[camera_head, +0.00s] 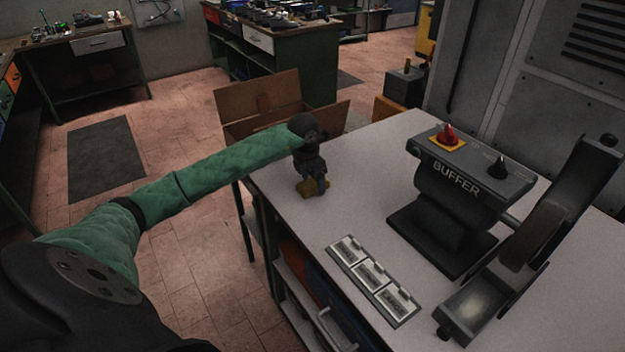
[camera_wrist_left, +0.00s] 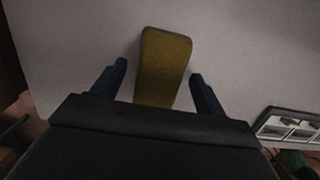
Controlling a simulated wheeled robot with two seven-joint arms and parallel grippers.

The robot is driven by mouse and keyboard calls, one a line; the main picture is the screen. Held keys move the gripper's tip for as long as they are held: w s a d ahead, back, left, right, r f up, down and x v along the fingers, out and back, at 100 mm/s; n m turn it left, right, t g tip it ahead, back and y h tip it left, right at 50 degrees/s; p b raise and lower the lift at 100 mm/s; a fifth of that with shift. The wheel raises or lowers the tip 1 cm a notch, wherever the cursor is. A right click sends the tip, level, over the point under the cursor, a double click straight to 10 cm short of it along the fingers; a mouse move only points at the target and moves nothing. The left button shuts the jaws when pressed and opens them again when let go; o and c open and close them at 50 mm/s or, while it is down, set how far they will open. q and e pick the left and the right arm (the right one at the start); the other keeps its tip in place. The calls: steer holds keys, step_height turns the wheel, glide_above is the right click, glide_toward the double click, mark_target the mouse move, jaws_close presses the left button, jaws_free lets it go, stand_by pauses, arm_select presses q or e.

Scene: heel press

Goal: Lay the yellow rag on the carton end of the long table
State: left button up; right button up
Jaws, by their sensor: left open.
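The yellow rag (camera_wrist_left: 163,68) lies on the pale top of the long table (camera_wrist_left: 80,45), between the two open fingers of my left gripper (camera_wrist_left: 158,88) in the left wrist view. There is a gap on each side of it. The open cardboard carton (camera_head: 257,98) stands beyond that end of the table. My right gripper is not in view.
A dark machine marked BUFFER (camera_head: 455,195) with a red knob stands on the table's right part. A framed row of three plates (camera_head: 373,280) lies near the front edge. A sloped dark device (camera_head: 535,240) is at the right. Tabletop between gripper and buffer is clear.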

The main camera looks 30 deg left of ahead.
mark_target(308, 184)
arm_select(q)
step_height(308, 184, up, 12)
steer(key=s+p, duration=0.1)
steer(key=p, duration=0.1)
steer(key=shift+s+a, duration=0.3)
steer(key=shift+s, duration=0.05)
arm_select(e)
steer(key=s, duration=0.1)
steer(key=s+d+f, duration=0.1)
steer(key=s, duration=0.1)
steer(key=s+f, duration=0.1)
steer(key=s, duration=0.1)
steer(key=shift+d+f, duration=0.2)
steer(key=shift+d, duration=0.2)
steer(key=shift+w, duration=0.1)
